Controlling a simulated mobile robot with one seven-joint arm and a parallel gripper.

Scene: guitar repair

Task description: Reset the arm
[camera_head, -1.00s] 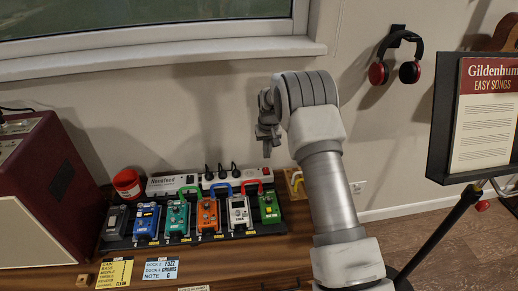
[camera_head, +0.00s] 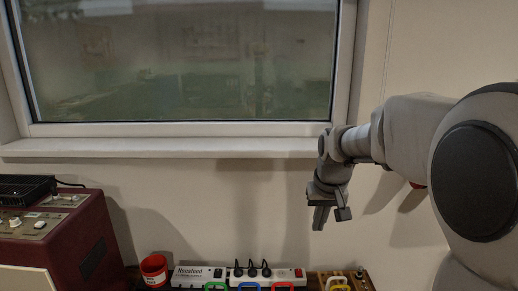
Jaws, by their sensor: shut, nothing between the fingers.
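The bench strip is a long white power strip (camera_head: 220,275) at the bottom of the view, against the wall. Several black plugs stand in its middle. A red switch (camera_head: 298,273) shows at its right end; I cannot tell its position. My gripper (camera_head: 323,223) hangs above and a little right of the strip's right end, fingers pointing down, clear of it. The gripper is shut and empty.
A red tub (camera_head: 154,270) stands left of the strip. A dark red amplifier (camera_head: 75,240) is at the far left. A window sill (camera_head: 170,147) runs above; the wall between is clear.

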